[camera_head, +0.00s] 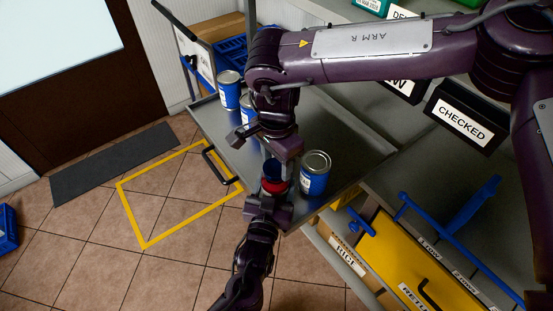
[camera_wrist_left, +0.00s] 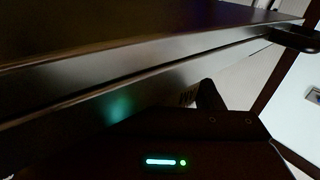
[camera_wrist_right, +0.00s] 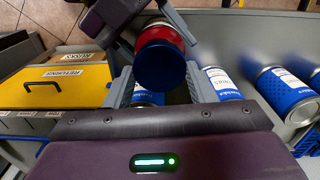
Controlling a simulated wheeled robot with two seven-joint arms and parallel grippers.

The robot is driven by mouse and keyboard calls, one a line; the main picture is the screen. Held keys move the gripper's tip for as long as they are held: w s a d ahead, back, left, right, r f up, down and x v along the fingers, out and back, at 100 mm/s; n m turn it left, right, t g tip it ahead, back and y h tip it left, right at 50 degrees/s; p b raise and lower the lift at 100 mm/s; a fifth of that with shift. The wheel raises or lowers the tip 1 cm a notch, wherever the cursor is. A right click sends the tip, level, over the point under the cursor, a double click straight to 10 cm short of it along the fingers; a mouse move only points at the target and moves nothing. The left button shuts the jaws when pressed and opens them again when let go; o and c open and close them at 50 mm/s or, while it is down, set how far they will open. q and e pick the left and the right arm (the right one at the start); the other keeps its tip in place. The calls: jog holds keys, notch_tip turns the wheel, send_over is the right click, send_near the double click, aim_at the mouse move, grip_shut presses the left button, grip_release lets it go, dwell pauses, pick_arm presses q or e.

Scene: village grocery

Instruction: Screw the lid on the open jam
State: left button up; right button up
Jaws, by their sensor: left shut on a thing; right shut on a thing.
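The red jam jar (camera_head: 273,187) is held over the near edge of the grey metal tray. My left gripper (camera_head: 268,197) is shut on it from below, and its fingers also show in the right wrist view. A blue lid (camera_wrist_right: 162,66) is at the jar's end, lined up with the red jar body (camera_wrist_right: 160,35). My right gripper (camera_head: 273,163) comes from above and is shut on the lid, one finger on each side. Whether the lid is threaded on or only touching cannot be told. The left wrist view shows neither jar nor lid.
A blue-labelled can (camera_head: 315,174) stands close right of the grippers. More such cans (camera_head: 229,90) stand at the tray's far left. The tray (camera_head: 228,128) has a black handle (camera_head: 216,167). A yellow returns box (camera_head: 405,262) is at lower right. Tiled floor left is open.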

jog(key=shift+f, duration=0.55)
